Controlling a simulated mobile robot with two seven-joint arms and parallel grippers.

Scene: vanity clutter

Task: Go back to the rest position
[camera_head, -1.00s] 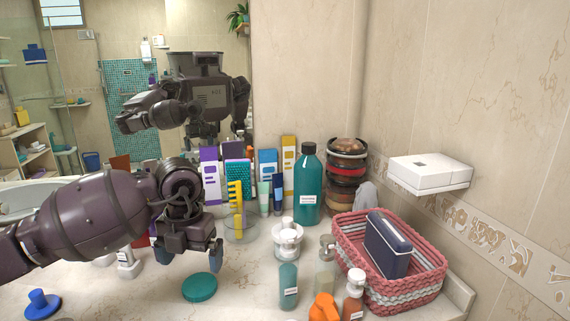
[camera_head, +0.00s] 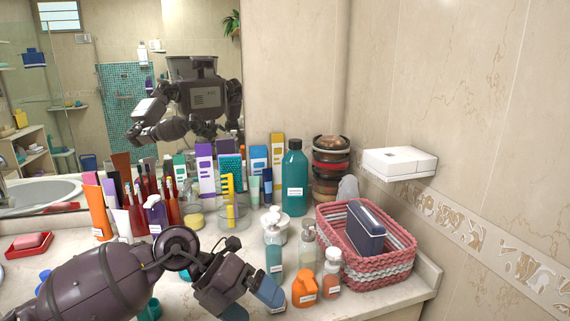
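My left gripper (camera_head: 254,302) is low in the head view, at the front of the counter. Its two blue-tipped fingers are apart, with nothing visible between them. My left arm reaches in from the lower left and covers part of the counter. My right gripper is not in view, though my body shows in the mirror (camera_head: 120,75).
An orange bottle (camera_head: 304,290), a teal pump bottle (camera_head: 275,255) and a clear pump bottle (camera_head: 307,245) stand just right of my gripper. A pink-and-white basket (camera_head: 380,275) holds a dark blue case (camera_head: 365,230). Bottles and boxes line the back. A teal round lid (camera_head: 150,310) is partly hidden by my arm.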

